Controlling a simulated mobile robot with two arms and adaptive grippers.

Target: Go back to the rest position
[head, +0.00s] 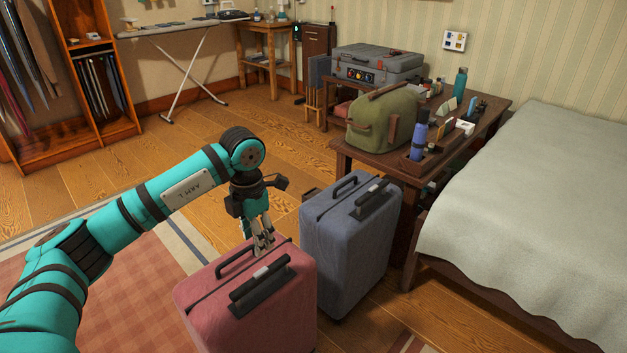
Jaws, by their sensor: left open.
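My left arm comes in from the left and bends down at the wrist. My left gripper (263,245) points down, open, just over or at the top rear of the red suitcase (210,303). I cannot tell whether the fingertips touch the suitcase or its handle. Nothing shows between the fingers. My right gripper is not in view.
A blue-grey suitcase (345,245) stands upright close to the right of the red one. Behind it, a dark wooden table (390,168) holds a green bag (385,118) and bottles. A bed (555,200) fills the right. The wooden floor (120,185) behind my arm is clear.

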